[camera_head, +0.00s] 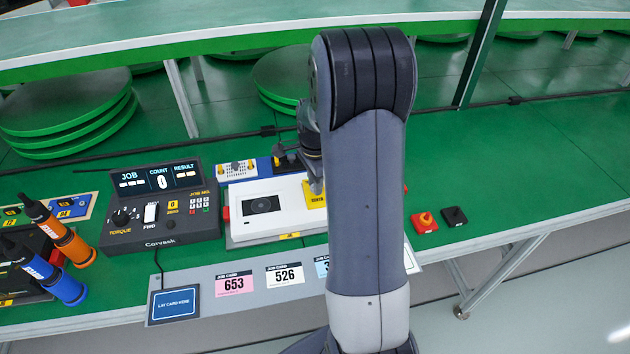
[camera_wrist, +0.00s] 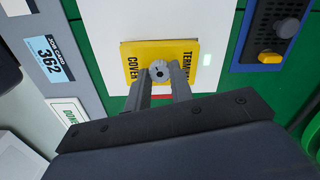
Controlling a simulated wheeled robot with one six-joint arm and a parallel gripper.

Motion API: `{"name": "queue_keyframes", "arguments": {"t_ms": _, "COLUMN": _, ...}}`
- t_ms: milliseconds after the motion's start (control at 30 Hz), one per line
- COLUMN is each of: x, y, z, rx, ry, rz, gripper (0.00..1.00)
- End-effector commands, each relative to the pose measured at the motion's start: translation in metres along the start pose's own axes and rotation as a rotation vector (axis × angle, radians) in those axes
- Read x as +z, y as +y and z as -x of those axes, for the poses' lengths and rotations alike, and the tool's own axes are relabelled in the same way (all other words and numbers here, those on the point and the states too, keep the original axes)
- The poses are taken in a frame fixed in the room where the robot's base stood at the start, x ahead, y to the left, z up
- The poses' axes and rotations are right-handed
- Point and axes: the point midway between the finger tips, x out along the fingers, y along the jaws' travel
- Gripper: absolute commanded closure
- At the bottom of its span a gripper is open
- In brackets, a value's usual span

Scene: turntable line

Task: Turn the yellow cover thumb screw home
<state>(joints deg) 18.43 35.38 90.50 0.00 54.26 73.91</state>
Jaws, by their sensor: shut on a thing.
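In the wrist view my gripper (camera_wrist: 159,84) is shut on the thumb screw (camera_wrist: 159,71), a small grey knob with a ridged edge and a dark centre. The screw sits on the yellow terminal cover (camera_wrist: 188,53), and the fingers reach it from below in the picture. How deep the screw sits cannot be told. In the head view the yellow cover (camera_head: 314,195) shows only in part on the white unit (camera_head: 280,210). My arm hides the rest of it and the screw.
A Convask control box (camera_head: 160,207) with a count of 0 stands left of the white unit. Job cards (camera_head: 234,285) lie in front.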

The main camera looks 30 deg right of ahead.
Motion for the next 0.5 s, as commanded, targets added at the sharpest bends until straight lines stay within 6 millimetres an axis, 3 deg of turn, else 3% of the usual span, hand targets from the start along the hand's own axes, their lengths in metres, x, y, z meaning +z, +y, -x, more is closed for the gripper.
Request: {"name": "queue_keyframes", "arguments": {"t_ms": 500, "x": -0.0008, "y": -0.0032, "z": 0.0046, "rx": -0.012, "ry": 0.001, "rz": -0.324, "gripper": 1.00}}
